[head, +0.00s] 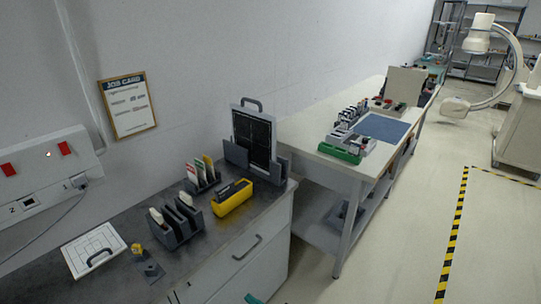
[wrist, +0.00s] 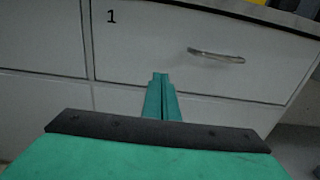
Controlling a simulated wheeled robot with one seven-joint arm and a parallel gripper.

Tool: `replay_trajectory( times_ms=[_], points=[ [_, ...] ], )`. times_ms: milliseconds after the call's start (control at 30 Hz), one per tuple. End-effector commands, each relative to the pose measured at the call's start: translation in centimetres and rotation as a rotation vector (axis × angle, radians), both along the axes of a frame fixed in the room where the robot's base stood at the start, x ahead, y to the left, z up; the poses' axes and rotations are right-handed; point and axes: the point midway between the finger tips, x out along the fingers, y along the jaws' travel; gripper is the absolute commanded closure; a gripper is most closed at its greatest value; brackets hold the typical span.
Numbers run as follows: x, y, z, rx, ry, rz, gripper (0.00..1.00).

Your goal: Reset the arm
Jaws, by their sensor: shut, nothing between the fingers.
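My gripper (wrist: 160,85) is shut and empty in the wrist view. Its green fingers are together and point at a white drawer front marked 1 (wrist: 180,40), which has a metal bar handle (wrist: 216,55) to the right of the fingertips. The drawer looks closed. In the head view only a small green piece of my arm's end shows at the bottom edge, in front of the white cabinet (head: 275,250); the rest of the arm is out of view there.
The dark countertop (head: 215,240) holds a yellow box (head: 232,198), grey racks (head: 178,222), a panel in a holder (head: 252,135) and a white board (head: 95,250). A workbench (head: 330,160) stands beyond. The floor on the right (head: 410,230) is clear.

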Motion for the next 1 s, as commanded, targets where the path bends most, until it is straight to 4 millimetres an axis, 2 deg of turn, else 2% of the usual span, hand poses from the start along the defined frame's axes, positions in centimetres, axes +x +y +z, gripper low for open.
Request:
replay_trajectory(
  times_ms=[167,300,400,533,633,767,867,1000],
  points=[
    [-3.2,0.4,-4.0,-0.154,-0.010,-0.034,1.00],
    [-8.0,0.2,-8.6,-0.405,-0.050,-0.069,1.00],
    [-11.6,-0.4,-11.2,-0.596,-0.093,-0.082,1.00],
    [-16.3,-1.7,-13.3,-0.846,-0.161,-0.083,1.00],
    [-19.8,-2.9,-14.0,-1.038,-0.224,-0.070,1.00],
    [-24.2,-4.4,-13.5,-1.282,-0.322,-0.041,1.00],
    [-27.3,-5.7,-12.2,-1.470,-0.405,-0.011,1.00],
    [-31.2,-7.3,-9.1,-1.722,-0.537,0.043,1.00]
  ],
)
